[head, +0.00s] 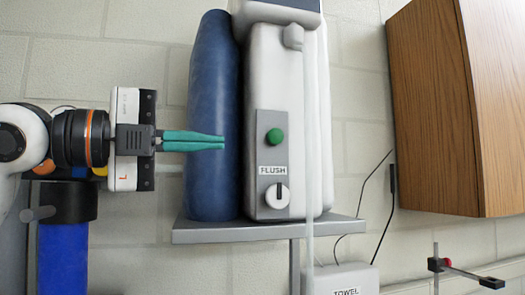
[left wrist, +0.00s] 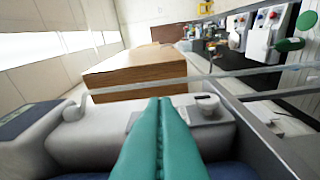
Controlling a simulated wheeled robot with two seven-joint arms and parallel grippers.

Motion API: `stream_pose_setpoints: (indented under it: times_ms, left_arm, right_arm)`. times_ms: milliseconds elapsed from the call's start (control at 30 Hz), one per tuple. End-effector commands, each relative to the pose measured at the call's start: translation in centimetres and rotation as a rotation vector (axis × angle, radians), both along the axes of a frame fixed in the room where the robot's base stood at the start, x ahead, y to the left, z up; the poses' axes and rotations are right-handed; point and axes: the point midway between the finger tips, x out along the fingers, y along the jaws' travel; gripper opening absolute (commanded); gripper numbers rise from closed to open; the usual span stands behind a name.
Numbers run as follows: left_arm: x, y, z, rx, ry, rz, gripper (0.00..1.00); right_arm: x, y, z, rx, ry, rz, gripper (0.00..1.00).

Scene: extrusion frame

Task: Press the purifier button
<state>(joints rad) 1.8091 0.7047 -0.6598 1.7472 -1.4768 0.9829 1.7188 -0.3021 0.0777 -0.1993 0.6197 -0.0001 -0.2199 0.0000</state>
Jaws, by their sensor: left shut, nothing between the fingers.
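The purifier (head: 280,95) is a white upright unit beside a dark blue cylinder (head: 210,100), both on a grey wall shelf (head: 200,234). Its grey front panel (head: 262,236) carries a round green button (head: 274,136), a FLUSH label and a white dial (head: 276,196). My left gripper (head: 223,142) is shut and empty, its teal fingers pointing right across the front of the cylinder. Its tips are left of the button at nearly its height, apart from it in the picture. In the left wrist view the fingers (left wrist: 160,100) point toward the white body; the dial (left wrist: 207,101) shows right of them, and I cannot make out the button.
A wooden cabinet (head: 435,110) hangs on the wall to the right. A pale tube (head: 309,130) runs down in front of the purifier's right side. A towel box (head: 345,278) is below the shelf, with black cables above it. A clamp stand (head: 437,265) stands at lower right.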

Motion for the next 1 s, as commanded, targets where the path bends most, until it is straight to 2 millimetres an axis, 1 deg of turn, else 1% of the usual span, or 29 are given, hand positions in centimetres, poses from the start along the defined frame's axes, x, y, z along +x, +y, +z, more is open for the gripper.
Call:
stream_pose_setpoints:
  times_ms: [200,333,467,700,767,800,1000]
  left_arm:
    - [0.1,-0.3,0.1,0.0,0.0,-0.001,0.0]
    - [0.8,-1.4,0.4,0.002,0.001,-0.002,0.0]
    - [2.0,-3.6,0.6,0.003,0.003,-0.004,0.0]
    - [4.7,-8.1,1.0,0.003,0.003,-0.004,0.0]
    - [5.4,-8.9,1.0,0.001,0.004,-0.002,0.0]
    - [6.1,-8.4,1.1,-0.001,0.004,0.002,0.0]
    - [8.1,-7.7,1.2,-0.002,0.003,0.001,0.0]
  right_arm:
    - [0.0,0.0,0.2,0.001,0.001,0.0,0.36]
    - [0.0,0.1,1.1,0.001,0.001,0.0,0.36]
    - [0.0,0.0,2.6,0.001,0.0,0.001,0.36]
    - [0.1,0.0,5.6,0.0,-0.001,0.001,0.36]
    - [0.1,0.0,6.4,-0.001,-0.001,0.001,0.36]
    - [0.1,0.0,6.9,0.0,-0.001,0.001,0.36]
    - [0.1,-0.4,8.5,-0.005,-0.001,0.003,0.36]
